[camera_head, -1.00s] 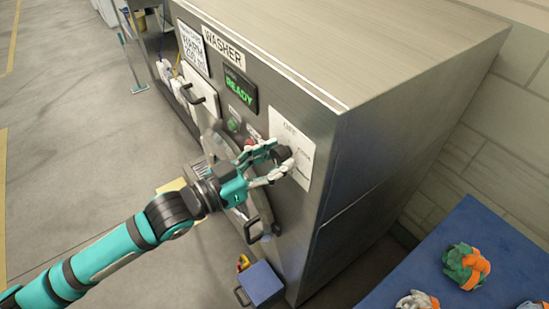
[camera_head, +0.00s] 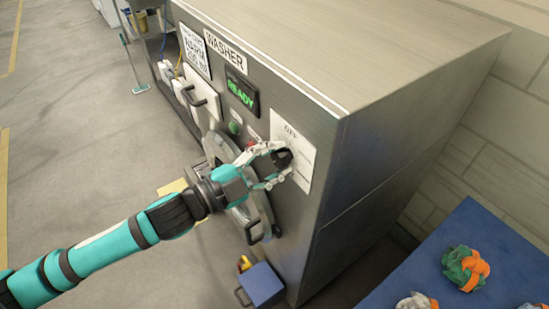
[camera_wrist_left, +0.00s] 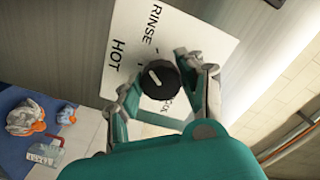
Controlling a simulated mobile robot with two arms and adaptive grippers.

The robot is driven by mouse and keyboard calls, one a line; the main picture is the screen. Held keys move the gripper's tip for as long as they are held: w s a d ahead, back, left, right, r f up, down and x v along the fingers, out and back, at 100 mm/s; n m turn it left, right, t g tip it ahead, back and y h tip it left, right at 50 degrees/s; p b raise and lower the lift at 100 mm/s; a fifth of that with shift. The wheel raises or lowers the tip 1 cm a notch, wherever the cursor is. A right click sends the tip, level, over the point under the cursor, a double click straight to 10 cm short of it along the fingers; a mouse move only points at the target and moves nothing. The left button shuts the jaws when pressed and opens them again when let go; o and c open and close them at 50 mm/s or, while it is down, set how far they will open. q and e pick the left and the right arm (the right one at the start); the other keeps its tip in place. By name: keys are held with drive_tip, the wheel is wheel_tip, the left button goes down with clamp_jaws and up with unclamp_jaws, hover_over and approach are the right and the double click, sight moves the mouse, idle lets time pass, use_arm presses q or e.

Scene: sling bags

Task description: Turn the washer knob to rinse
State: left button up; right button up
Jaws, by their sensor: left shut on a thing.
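The washer knob (camera_head: 283,158) is dark and round, on a white label plate (camera_head: 308,150) on the front of the grey washer (camera_head: 420,75). My left gripper (camera_head: 277,166) is shut on the knob, one finger on each side. In the left wrist view the black knob (camera_wrist_left: 156,79) sits between the fingers of the left gripper (camera_wrist_left: 158,84), its white pointer line facing up-left. On the plate (camera_wrist_left: 185,35) I read RINSE above the knob and HOT to its upper left. A third word is partly hidden by the gripper. My right gripper is out of view.
The display (camera_head: 241,92) reads READY. A green button (camera_head: 235,128) and the round door (camera_head: 225,160) are left of the knob. A blue box (camera_head: 262,284) stands on the floor below.

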use_arm(q)
drive_tip(key=shift+f+m+p, duration=0.1)
drive_tip(key=shift+m+p, duration=0.2)
drive_tip(key=shift+m, duration=1.9)
drive_tip(key=o, duration=1.1)
drive_tip(key=shift+o, duration=0.2)
drive_tip(key=shift+s+a, duration=0.1)
drive_tip(key=shift+a, duration=0.15)
drive_tip(key=v, duration=1.1)
drive_tip(key=shift+s+a, duration=0.2)
drive_tip(key=shift+a, duration=0.05)
drive_tip(key=shift+w, duration=0.1)
